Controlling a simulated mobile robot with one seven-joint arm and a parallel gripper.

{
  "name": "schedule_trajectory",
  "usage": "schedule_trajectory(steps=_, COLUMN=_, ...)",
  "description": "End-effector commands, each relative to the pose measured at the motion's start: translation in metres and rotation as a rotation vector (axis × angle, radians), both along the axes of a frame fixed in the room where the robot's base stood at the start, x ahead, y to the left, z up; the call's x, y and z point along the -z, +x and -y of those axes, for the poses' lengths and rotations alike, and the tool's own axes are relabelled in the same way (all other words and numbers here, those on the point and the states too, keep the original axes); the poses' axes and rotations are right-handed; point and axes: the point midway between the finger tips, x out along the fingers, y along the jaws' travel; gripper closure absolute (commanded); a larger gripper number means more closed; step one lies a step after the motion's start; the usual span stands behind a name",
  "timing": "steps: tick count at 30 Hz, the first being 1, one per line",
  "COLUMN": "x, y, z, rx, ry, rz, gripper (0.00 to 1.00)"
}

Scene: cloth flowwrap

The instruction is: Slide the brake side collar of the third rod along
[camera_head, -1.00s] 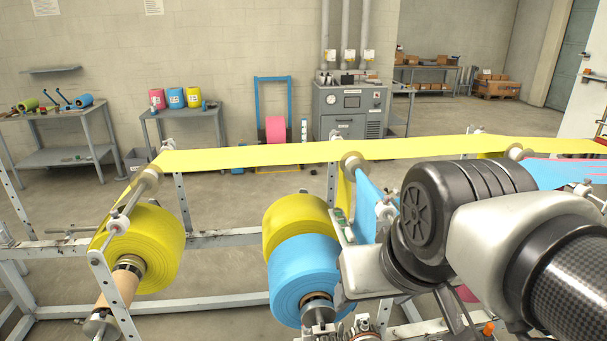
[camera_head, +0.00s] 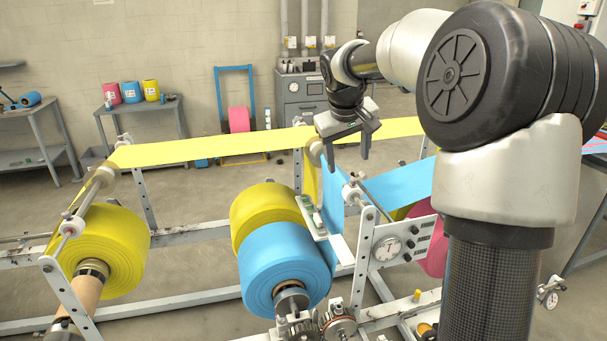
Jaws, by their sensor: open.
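Another white collar (camera_head: 72,227) is on the rod (camera_head: 95,192) at the left, above the yellow roll. I cannot tell for certain which rod is the third. Rods farther right are hidden behind my arm.
A yellow roll (camera_head: 100,255), a blue roll (camera_head: 285,265) and another yellow roll (camera_head: 262,205) hang in the frame. The yellow web (camera_head: 210,147) runs across. A pink roll (camera_head: 433,258) is partly hidden behind the gauge plate.

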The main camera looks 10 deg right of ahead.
Motion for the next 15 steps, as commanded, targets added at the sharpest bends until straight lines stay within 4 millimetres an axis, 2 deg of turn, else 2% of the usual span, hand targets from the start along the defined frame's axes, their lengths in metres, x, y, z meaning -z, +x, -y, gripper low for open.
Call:
schedule_trajectory(steps=3, x=0.001, y=0.016, z=0.017, rx=0.011, ry=0.011, rz=0.010, gripper=0.39)
schedule_trajectory(steps=8, x=0.010, y=0.023, z=0.022, rx=0.011, ry=0.014, rz=0.011, gripper=0.39)
schedule_trajectory(steps=15, x=0.050, y=0.040, z=0.031, rx=0.012, ry=0.015, rz=0.008, gripper=0.39)
